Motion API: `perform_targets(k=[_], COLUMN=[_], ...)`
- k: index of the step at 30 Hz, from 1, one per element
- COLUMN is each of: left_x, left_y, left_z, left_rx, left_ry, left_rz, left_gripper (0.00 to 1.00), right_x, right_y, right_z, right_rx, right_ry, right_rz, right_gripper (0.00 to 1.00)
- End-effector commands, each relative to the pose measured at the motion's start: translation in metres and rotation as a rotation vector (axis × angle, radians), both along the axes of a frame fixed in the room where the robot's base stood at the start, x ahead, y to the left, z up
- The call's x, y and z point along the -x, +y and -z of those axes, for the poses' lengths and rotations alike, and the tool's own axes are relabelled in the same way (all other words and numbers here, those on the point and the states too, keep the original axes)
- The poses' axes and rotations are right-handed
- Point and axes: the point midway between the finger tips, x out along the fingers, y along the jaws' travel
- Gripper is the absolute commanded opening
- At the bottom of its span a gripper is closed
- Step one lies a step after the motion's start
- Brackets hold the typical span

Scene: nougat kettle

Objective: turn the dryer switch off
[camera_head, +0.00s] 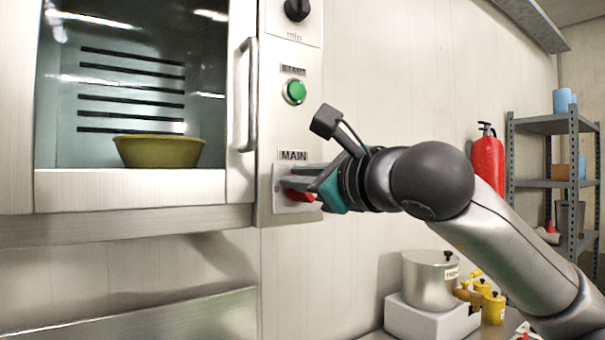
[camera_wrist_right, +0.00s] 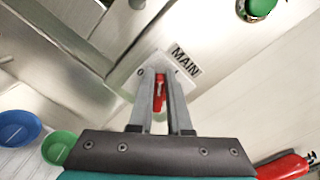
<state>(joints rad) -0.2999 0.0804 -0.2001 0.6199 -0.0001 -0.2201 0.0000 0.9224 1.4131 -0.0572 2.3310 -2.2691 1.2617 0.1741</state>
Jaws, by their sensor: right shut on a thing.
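The dryer's main switch is a red handle (camera_head: 299,195) on a pale plate (camera_head: 283,207) under the MAIN label (camera_head: 293,155). In the right wrist view the red handle (camera_wrist_right: 160,90) lies between my finger tips, in line with the fingers. My right gripper (camera_head: 300,186) is shut on the red handle, and its fingers partly hide it in the head view. The wrist view shows the 0 and I marks on the plate on either side of the fingers. My left gripper is not in view.
The dryer door handle (camera_head: 248,95) is left of the switch, with a bowl (camera_head: 158,151) behind the glass. A green START button (camera_head: 294,92) and black knob (camera_head: 297,9) are above. A pot (camera_head: 430,281), a fire extinguisher (camera_head: 487,160) and a shelf (camera_head: 545,124) stand to the right.

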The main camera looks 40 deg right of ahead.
Motion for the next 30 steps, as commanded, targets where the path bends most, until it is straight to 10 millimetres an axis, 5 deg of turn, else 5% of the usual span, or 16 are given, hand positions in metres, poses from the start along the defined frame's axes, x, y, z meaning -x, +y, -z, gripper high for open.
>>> perform_targets(k=[30], left_x=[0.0], left_y=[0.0], left_z=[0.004], left_rx=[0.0], left_ry=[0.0], left_rz=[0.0], left_gripper=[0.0], right_x=[-0.001], right_y=[0.009], right_z=[0.018], right_rx=[0.82], right_ry=[0.091], right_rz=[-0.002], right_gripper=[0.0])
